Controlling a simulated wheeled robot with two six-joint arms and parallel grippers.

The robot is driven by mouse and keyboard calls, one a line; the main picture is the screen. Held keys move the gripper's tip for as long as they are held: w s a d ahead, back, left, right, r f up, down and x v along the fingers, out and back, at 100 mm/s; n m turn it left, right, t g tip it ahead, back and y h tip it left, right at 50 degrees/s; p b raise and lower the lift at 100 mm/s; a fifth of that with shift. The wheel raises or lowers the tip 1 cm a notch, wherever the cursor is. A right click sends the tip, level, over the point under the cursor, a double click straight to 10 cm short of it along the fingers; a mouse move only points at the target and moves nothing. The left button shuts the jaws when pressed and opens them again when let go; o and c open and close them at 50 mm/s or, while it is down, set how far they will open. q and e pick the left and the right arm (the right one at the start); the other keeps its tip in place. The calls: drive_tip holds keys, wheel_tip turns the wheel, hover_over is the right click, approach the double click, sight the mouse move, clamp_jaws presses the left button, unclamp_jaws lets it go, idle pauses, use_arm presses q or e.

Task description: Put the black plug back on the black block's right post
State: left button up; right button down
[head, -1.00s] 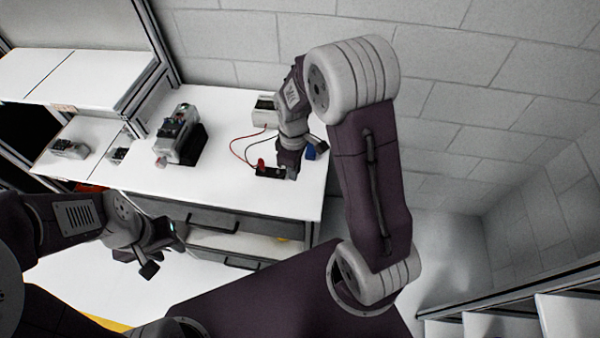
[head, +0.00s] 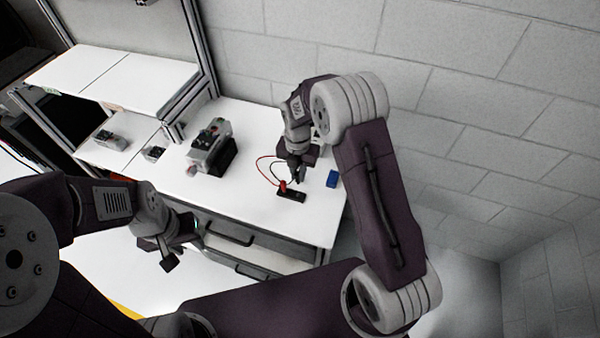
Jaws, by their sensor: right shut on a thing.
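The small black block (head: 292,196) lies on the white bench near its front right edge. A red plug (head: 283,186) stands at the block's left end. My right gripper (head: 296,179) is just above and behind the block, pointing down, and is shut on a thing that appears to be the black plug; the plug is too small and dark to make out. The block's right post cannot be made out. My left gripper (head: 182,248) is open and empty in front of the bench, well to the left of the block.
Red and black leads run behind the block. A grey machine (head: 209,150) stands to the left on the bench, with smaller devices (head: 111,139) beyond. The bench front between machine and block is clear.

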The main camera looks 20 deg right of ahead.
sight(298, 182)
drive_tip(key=shift+f+b, duration=2.05)
drive_tip(key=shift+f, duration=0.35)
drive_tip(key=shift+f+b, duration=0.65)
drive_tip(key=shift+f, duration=0.5)
drive_tip(key=shift+r+p, duration=0.1)
drive_tip(key=shift+p, duration=0.4)
drive_tip(key=shift+f, duration=0.25)
drive_tip(key=c, duration=1.3)
unclamp_jaws()
drive_tip(key=shift+c, duration=0.2)
